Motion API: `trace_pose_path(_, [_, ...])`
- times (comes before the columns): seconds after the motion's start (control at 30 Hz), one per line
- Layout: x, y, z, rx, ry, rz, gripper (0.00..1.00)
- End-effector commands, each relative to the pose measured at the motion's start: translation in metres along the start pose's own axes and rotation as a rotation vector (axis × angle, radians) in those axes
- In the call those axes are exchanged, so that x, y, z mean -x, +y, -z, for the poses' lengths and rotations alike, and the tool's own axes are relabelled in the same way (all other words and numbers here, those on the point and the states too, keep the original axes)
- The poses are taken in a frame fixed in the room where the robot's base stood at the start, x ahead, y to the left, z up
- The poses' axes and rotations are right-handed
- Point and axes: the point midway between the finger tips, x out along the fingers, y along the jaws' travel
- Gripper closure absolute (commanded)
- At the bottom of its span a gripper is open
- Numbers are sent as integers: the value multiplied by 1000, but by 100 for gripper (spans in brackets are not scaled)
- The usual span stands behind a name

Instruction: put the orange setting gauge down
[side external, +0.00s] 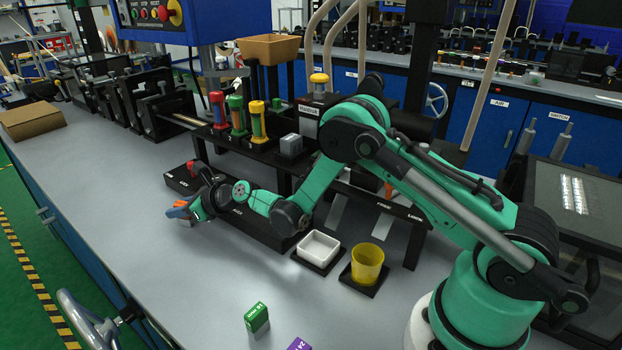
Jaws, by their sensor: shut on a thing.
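The orange setting gauge (181,204) shows as a small orange patch between the jaws of my gripper (180,212). My gripper is shut on it, and the jaws hide most of it. My gripper is at the left front of the long black block on the bench, over or close to the grey bench top. I cannot tell whether the gauge touches the bench.
A green gauge block (257,318) and a purple one (298,344) stand at the front. A white tray (318,246) and a yellow cup (367,263) sit on black bases. Red, green and yellow-handled tools (237,114) stand behind. The bench at front left is clear.

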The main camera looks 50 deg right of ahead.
Motion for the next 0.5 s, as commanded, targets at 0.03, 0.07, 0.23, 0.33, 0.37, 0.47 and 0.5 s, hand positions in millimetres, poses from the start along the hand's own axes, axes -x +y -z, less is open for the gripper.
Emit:
trace_pose_path(0.03, [0,0,1,0,0,0,73])
trace_pose_path(0.07, [0,0,1,0,0,0,64])
trace_pose_path(0.23, [0,0,1,0,0,0,44])
trace_pose_path(0.33, [0,0,1,0,0,0,44])
trace_pose_path(0.37, [0,0,1,0,0,0,44])
trace_pose_path(0.47, [0,0,0,0,0,0,44])
trace_pose_path(0.5, [1,0,-2,0,0,0,44])
